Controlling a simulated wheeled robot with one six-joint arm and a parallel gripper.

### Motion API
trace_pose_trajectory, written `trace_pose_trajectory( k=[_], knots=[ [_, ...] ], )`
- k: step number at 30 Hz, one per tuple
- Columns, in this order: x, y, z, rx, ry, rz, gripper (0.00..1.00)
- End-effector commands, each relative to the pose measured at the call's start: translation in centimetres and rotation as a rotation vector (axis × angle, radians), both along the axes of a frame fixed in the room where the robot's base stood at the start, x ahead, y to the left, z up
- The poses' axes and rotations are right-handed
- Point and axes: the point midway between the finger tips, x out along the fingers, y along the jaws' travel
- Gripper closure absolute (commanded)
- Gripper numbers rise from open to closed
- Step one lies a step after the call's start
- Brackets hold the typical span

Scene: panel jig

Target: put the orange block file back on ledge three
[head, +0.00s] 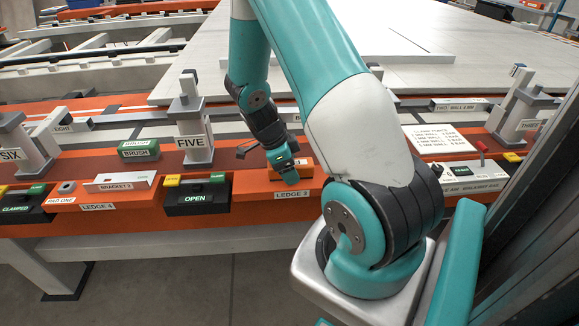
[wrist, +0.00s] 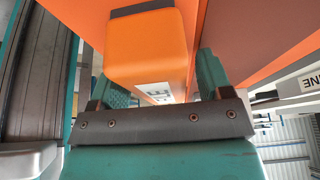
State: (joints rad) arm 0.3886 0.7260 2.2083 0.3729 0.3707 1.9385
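The orange block file (head: 304,167) is at ledge three (head: 262,187), just above the LEDGE 3 label. In the wrist view the block file (wrist: 150,50) fills the upper middle, with a grey strip at its top and a partly hidden white label. My gripper (head: 289,177) points down at the block file's near left side and hides part of it. In the wrist view my gripper's fingers (wrist: 167,90) are wide apart, one to each side of the block file. The left finger's textured inner pad shows bare, so the fingers do not look closed on it. Contact is hard to judge.
Left of ledge three is a black clamp marked OPEN (head: 197,198). Ledge four (head: 115,206) holds a bracket (head: 120,182). A green brush block (head: 139,150) and the FIVE post (head: 194,140) stand behind. A white notice (head: 438,140) lies to the right of my arm.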

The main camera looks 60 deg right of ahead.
Motion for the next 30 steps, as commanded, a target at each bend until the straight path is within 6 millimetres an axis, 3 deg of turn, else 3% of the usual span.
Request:
trace_pose_trajectory(
  k=[7,21,30],
  knots=[
    [0.3,0.2,0.9,-0.001,-0.002,0.001,0.28],
    [3.0,2.5,9.6,-0.002,-0.004,0.002,0.28],
    [3.5,3.1,11.4,0.003,0.000,0.007,0.28]
  ],
)
